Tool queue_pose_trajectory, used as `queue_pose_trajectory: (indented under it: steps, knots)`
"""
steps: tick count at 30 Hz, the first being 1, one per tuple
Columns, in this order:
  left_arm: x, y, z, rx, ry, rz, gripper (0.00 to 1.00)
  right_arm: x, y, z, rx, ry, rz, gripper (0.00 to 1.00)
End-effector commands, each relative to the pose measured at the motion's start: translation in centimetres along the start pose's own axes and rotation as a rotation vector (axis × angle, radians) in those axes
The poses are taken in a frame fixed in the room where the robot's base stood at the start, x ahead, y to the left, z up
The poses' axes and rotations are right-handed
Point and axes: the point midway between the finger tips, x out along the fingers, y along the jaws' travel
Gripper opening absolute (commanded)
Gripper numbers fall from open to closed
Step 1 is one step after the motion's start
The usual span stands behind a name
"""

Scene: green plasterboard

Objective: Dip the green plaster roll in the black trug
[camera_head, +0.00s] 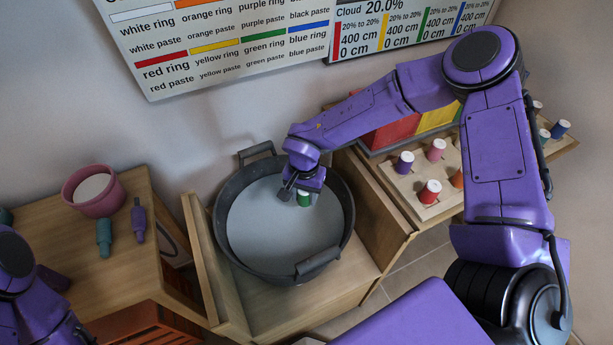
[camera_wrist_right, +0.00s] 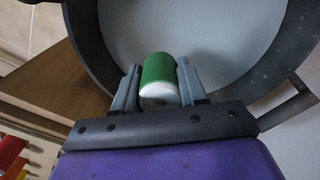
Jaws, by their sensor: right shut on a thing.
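The green plaster roll (camera_head: 304,199) is a short green cylinder with a white end. My right gripper (camera_head: 300,190) is shut on it and holds it over the inside of the black trug (camera_head: 349,230). In the right wrist view the roll (camera_wrist_right: 158,78) sits between the two grey fingers of the gripper (camera_wrist_right: 158,85), its white end toward the camera. The trug is a round dark tub with two handles and a pale grey content. I cannot tell whether the roll touches that content. My left gripper is not visible; only part of my left arm shows at the lower left.
A rack of coloured rolls (camera_head: 411,178) stands right of the trug. A pink bucket (camera_head: 101,207), a teal tool (camera_head: 104,238) and a purple tool (camera_head: 138,221) are on the left wooden table. Label boards (camera_head: 222,50) hang on the wall behind.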

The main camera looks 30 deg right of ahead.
Motion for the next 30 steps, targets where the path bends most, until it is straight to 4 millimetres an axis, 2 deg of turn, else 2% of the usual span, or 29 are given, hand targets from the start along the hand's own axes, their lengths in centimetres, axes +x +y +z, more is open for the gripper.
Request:
queue_pose_trajectory:
  steps: [1, 4, 30]
  knots:
    - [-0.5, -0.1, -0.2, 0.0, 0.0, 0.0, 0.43, -0.2, 0.5, -0.1, 0.025, -0.003, -0.001, 0.1]
    - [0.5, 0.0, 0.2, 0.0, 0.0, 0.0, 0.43, 1.1, 0.8, -0.2, 0.044, -0.003, 0.0, 0.1]
    - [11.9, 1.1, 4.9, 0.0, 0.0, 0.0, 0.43, 12.2, 0.6, -0.2, 0.039, -0.001, 0.0, 0.1]
